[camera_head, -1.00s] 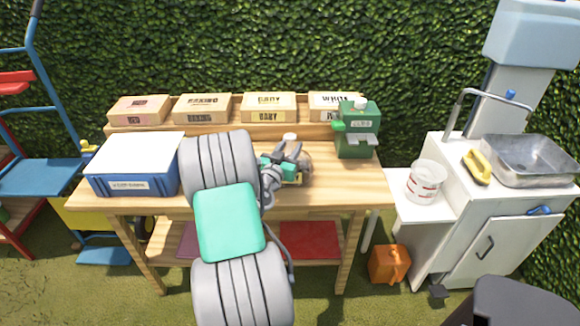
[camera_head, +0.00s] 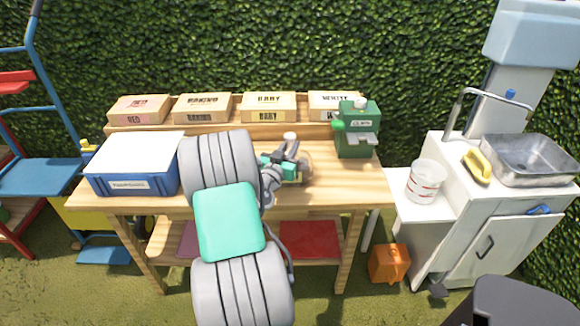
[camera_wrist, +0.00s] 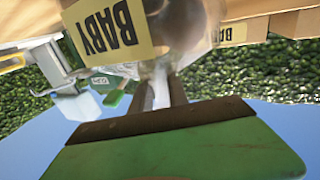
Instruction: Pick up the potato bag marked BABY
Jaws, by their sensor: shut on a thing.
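My gripper (camera_head: 291,152) is over the wooden bench, right of my arm links. It is shut on a clear bag with a yellow label reading BABY, which shows at the top of the wrist view (camera_wrist: 112,32). The two dark fingers (camera_wrist: 163,82) meet the narrow top of the bag in the wrist view. In the head view the bag (camera_head: 305,160) is mostly hidden behind my gripper. I cannot tell whether it touches the bench top.
Cardboard boxes, one marked BABY (camera_head: 268,106), line the bench's back shelf. A green machine (camera_head: 358,132) stands close right of my gripper. A blue crate (camera_head: 130,178) with a white top is at left. A white sink unit (camera_head: 500,200) stands further right.

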